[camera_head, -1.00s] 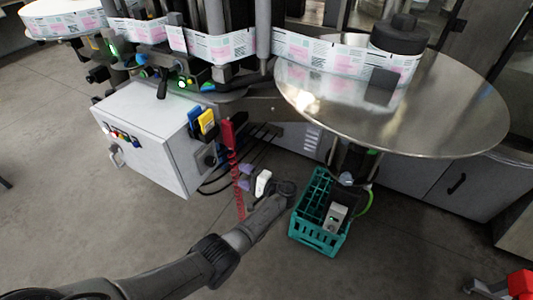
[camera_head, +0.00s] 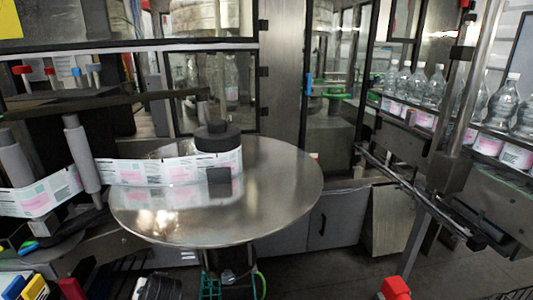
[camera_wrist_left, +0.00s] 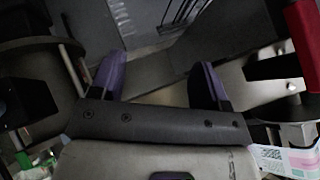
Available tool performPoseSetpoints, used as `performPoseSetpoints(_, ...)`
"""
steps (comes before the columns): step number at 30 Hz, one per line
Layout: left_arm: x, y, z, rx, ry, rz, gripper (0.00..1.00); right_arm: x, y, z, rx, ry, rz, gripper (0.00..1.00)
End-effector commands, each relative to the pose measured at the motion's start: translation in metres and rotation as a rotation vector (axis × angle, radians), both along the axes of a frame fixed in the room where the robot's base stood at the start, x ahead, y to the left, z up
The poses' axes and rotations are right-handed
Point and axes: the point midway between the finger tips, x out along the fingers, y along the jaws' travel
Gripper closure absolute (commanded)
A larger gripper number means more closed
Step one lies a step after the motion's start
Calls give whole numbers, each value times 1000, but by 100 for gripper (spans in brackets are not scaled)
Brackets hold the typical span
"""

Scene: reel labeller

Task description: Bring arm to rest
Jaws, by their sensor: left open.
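My left gripper (camera_wrist_left: 157,78) shows in the left wrist view with its two purple fingers spread apart. Nothing is held between the fingers. In the head view the left gripper is out of sight. Only a dark ribbed piece of my arm shows at the bottom edge, left of the crate. My right arm and gripper are in neither view.
A round metal table (camera_head: 275,190) carries a black-capped reel core (camera_head: 218,140) with a label web running left. A teal crate (camera_head: 210,287) is cut off below it. Bottles (camera_head: 435,88) stand on a conveyor at right. A red bar (camera_wrist_left: 303,40) is near the wrist.

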Motion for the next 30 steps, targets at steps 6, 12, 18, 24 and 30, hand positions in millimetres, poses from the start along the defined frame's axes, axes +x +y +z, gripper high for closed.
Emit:
performPoseSetpoints(6,-65,-70,37,-215,-183,-260,31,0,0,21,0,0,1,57)
performPoseSetpoints(12,-170,-119,41,-368,-197,-438,31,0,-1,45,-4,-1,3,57)
performPoseSetpoints(18,-262,-131,13,-427,-61,-448,31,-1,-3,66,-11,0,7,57)
performPoseSetpoints(24,-328,-133,-28,-468,126,-409,31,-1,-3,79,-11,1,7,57)
performPoseSetpoints(30,-386,-132,-51,-497,271,-373,31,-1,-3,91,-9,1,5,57)
